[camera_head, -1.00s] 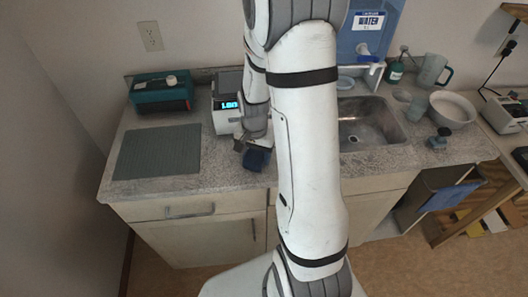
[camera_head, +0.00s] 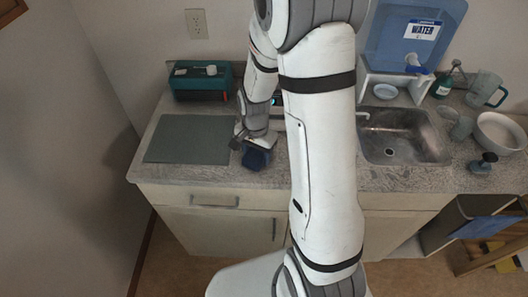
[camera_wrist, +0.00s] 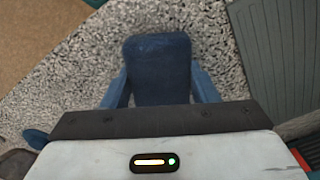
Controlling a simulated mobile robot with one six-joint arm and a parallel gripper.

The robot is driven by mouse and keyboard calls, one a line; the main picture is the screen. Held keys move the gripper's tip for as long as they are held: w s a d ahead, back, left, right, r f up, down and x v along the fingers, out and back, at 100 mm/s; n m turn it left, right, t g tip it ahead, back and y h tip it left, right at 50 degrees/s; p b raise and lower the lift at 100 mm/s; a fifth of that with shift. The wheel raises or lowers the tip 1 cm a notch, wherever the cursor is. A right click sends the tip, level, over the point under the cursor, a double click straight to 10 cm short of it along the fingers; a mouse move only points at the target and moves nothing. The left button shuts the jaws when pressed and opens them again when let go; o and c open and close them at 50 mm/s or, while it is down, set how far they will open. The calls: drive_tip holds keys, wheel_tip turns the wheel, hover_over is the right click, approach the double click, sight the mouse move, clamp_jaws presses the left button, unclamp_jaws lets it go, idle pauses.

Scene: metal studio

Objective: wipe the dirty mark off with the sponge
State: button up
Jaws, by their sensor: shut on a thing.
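A dark blue sponge (camera_head: 256,158) is between the fingers of my gripper (camera_head: 254,148), near the front part of the speckled counter (camera_head: 320,182). In the wrist view the sponge (camera_wrist: 158,66) is a rounded block with a blue finger of my gripper (camera_wrist: 160,92) on each side. My gripper is shut on it. The sponge is over the counter, just right of the grey mat in the head view; I cannot tell whether it touches the surface. No dirty mark can be made out; part of the counter is hidden by my arm and the sponge.
A grey ribbed mat (camera_head: 188,140) lies to the left, with a teal box (camera_head: 200,82) behind it. A sink (camera_head: 402,138), white bowl (camera_head: 498,133), clear pitcher (camera_head: 485,90) and blue water container (camera_head: 415,38) are to the right. A small dark-handled object (camera_head: 485,162) stands near the counter's right front.

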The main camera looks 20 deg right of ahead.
drive_tip(key=shift+w+a, duration=0.3)
drive_tip(key=shift+a, duration=0.5)
drive_tip(key=shift+r+p, duration=2.5)
drive_tip(key=shift+r, duration=1.55)
drive_tip(key=shift+s+f, duration=0.1)
drive_tip(key=shift+s, duration=0.05)
